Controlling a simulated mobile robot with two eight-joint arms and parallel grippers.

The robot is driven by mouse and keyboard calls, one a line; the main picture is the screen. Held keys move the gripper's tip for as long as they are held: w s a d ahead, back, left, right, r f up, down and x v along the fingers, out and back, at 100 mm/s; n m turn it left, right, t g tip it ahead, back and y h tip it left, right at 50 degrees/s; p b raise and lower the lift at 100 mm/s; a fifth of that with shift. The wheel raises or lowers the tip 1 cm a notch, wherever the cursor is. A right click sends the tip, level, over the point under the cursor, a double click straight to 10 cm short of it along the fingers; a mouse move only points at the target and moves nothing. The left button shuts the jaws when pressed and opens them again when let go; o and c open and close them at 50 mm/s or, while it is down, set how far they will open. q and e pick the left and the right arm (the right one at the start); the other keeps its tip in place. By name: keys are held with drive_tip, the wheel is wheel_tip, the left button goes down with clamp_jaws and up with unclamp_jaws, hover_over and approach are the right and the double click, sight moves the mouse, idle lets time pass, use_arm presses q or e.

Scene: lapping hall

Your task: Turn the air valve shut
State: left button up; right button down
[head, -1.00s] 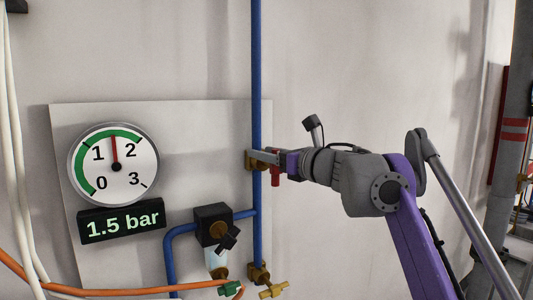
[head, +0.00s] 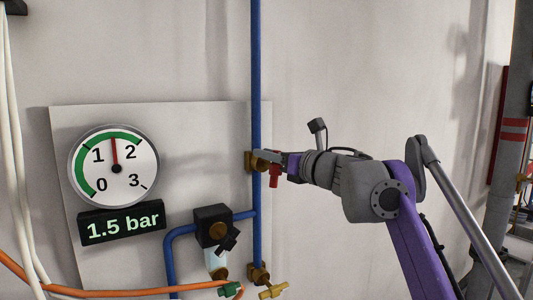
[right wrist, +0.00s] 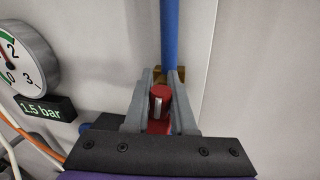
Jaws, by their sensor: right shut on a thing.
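The air valve has a brass body (head: 251,161) on the upright blue pipe and a red handle (head: 274,180). Part of the red handle shows below my right gripper in the head view; the fingers hide the rest. My right gripper (head: 267,156) comes from the right and is shut on the handle. In the right wrist view the red handle (right wrist: 160,104) sits between the two grey fingers, with the brass body and pipe behind it. The round gauge (head: 114,165) has its red needle between 1 and 2, and the display (head: 121,221) reads 1.5 bar. My left gripper is out of view.
The blue pipe (head: 257,60) runs up the wall beside the panel's right edge. A black regulator with a clear bowl (head: 214,228) and a brass tap (head: 273,290) are below the valve. An orange hose (head: 150,293) crosses low. The wall right of the pipe is bare.

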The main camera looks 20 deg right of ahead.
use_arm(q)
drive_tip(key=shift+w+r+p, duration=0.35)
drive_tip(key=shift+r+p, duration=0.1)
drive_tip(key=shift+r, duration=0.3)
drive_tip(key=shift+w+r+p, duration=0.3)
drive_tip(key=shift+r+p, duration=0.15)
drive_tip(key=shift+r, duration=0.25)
use_arm(e)
drive_tip(key=shift+w+d+f+m+t+h, duration=0.1)
drive_tip(key=shift+d+f+m+t+h, duration=0.4)
drive_tip(key=shift+m, duration=2.6)
drive_tip(key=shift+w+d+f+m+t+h, duration=0.1)
drive_tip(key=shift+d+f+m+t+h, duration=0.3)
drive_tip(key=shift+m, duration=2.7)
drive_tip(key=shift+d+f+m+t+h, duration=0.3)
drive_tip(key=shift+d+m+t+h, duration=0.3)
drive_tip(key=shift+m, duration=2.5)
drive_tip(key=c, duration=0.8)
unclamp_jaws()
drive_tip(key=shift+o, duration=0.2)
drive_tip(key=shift+d, duration=0.1)
